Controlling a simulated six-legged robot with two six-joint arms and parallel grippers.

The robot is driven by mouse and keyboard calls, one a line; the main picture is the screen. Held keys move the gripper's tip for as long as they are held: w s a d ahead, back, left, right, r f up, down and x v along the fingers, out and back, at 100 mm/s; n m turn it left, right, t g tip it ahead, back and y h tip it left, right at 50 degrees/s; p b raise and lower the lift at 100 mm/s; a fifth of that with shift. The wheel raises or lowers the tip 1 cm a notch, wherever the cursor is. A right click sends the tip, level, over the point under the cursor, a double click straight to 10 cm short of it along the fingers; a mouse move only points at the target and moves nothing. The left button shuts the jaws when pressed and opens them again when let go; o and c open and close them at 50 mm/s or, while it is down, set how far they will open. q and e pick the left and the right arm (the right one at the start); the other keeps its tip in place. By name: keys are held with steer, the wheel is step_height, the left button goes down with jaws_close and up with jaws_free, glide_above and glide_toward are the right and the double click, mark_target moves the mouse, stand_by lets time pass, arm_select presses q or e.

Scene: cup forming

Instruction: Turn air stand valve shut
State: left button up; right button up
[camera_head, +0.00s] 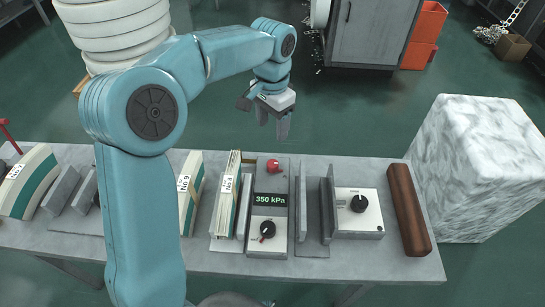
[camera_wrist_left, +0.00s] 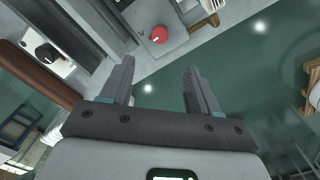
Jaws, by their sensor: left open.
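The air stand (camera_head: 282,182) is a grey upright panel on the bench. It has a red knob (camera_head: 273,165) at its top, a green display reading 350 kPa (camera_head: 270,199), and a black dial with a red pointer (camera_head: 266,230) below. My left gripper (camera_head: 273,122) is open and empty. It hangs beyond the bench's far edge, above and apart from the red knob. In the left wrist view, the red knob (camera_wrist_left: 158,35) shows beyond and between the two spread fingers. My right gripper is not in view.
A box with a black dial (camera_head: 358,204) and a brown bar (camera_head: 408,210) stand right of the air stand. Grey upright plates (camera_head: 314,205) lie between. Labelled boards (camera_head: 228,195) are at its left. A marble block (camera_head: 480,165) stands beside the bench.

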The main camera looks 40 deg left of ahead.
mark_target(273, 163)
arm_select(q)
step_height(273, 163, down, 14)
steer(key=shift+w+r, duration=0.1)
steer(key=shift+r, duration=0.05)
steer(key=shift+f, duration=0.2)
steer(key=c, duration=1)
steer(key=shift+c, duration=0.2)
